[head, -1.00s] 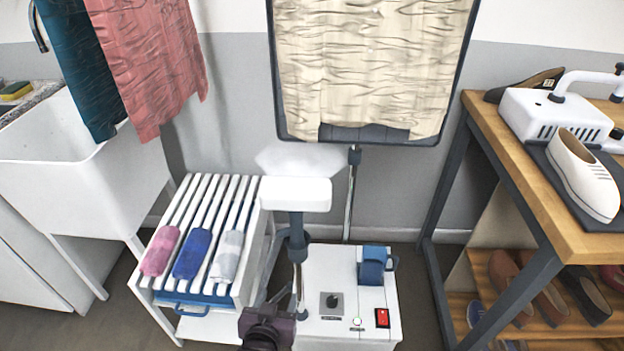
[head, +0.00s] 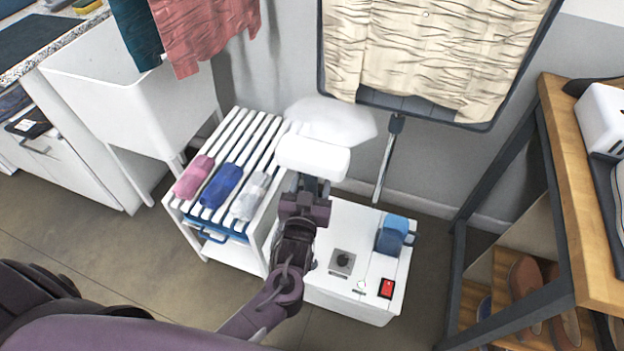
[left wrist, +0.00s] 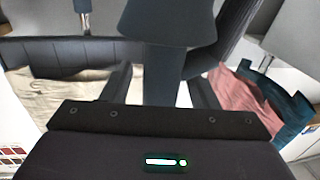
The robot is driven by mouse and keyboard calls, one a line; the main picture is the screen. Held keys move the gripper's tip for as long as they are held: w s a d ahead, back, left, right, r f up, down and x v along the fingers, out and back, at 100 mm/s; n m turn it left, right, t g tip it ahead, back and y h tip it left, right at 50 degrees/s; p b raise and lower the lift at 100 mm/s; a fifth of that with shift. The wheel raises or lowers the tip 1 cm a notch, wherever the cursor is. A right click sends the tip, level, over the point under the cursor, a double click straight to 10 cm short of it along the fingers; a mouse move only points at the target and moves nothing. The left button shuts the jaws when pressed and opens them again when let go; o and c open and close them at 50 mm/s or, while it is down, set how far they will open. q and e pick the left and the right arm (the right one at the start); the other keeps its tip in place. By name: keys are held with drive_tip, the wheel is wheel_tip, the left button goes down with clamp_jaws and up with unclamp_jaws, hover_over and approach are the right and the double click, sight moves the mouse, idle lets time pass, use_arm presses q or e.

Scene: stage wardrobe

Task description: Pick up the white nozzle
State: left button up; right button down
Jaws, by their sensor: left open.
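The white nozzle (head: 312,157) is a wide white head on a dark blue neck, above the white steamer base (head: 340,300). A pale cloud, like steam, hangs behind it. My left gripper (head: 309,188) is at the neck just below the white head, partly covering it. In the left wrist view, the dark blue neck (left wrist: 165,65) stands between the two open fingers of my left gripper (left wrist: 162,88). I cannot tell whether either finger touches it. My right gripper is not in view.
A slatted white rack (head: 225,185) with pink, blue and grey rolls stands left of the base. A blue attachment (head: 394,233) and red switch (head: 386,288) are on the base. A wooden table (head: 580,190) is right; cream cloth (head: 430,50) hangs behind.

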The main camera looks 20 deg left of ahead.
use_arm(q)
drive_tip(key=shift+w, duration=0.4)
drive_tip(key=shift+c, duration=0.3)
clamp_jaws()
drive_tip(key=shift+r, duration=0.15)
